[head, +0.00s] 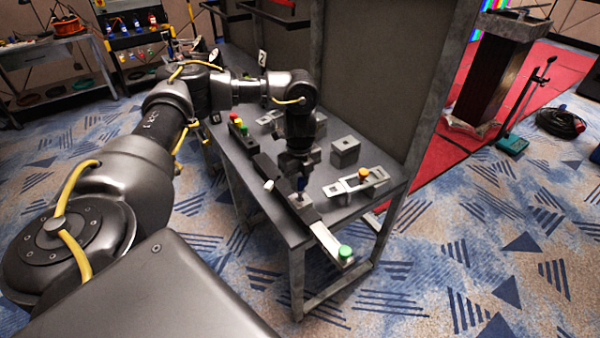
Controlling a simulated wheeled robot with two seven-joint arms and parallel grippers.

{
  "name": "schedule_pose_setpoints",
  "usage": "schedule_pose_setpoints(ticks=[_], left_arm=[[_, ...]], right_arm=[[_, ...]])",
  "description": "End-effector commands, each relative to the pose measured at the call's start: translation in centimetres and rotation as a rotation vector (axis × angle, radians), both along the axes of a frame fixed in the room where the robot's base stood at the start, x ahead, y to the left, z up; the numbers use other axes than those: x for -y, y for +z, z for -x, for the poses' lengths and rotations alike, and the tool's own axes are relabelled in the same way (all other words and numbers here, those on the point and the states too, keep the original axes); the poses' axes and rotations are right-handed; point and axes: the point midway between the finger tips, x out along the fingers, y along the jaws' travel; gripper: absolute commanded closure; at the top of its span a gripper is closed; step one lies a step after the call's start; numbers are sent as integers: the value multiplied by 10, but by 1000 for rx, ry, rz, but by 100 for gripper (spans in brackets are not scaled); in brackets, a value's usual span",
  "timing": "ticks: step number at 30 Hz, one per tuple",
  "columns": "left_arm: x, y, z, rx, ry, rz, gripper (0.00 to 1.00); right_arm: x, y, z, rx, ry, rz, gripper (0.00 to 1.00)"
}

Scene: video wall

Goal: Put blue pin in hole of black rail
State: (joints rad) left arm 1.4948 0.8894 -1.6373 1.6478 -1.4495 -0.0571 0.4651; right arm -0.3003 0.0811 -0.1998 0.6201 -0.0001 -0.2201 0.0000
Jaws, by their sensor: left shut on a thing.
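My left gripper (299,178) points down over the workbench and is shut on the blue pin (300,184). Only a small bit of the pin shows below the fingers. The black rail (268,172) runs along the bench's front side, and the pin is over or at its near part. The hole is hidden or too small to make out, and I cannot tell whether the pin touches the rail. My right gripper is not in view.
The rail's line continues in a light strip (325,236) with a green knob (345,252) at the bench corner. A light plate with an orange knob (363,173) and a grey block (345,150) lie on the bench (371,205). Red, yellow and green pieces (238,124) stand farther back.

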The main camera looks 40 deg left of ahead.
Motion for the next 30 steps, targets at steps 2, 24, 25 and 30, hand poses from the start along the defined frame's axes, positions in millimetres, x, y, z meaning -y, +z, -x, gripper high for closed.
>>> schedule_pose_setpoints(ticks=[2,24,25,30], left_arm=[[0,-3,0,0,0,0,99],[0,-19,0,1,0,0,99],[0,-19,0,1,0,0,99],[0,-19,0,0,0,0,99]], right_arm=[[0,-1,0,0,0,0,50],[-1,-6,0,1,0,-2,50],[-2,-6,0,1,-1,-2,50],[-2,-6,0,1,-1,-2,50]])
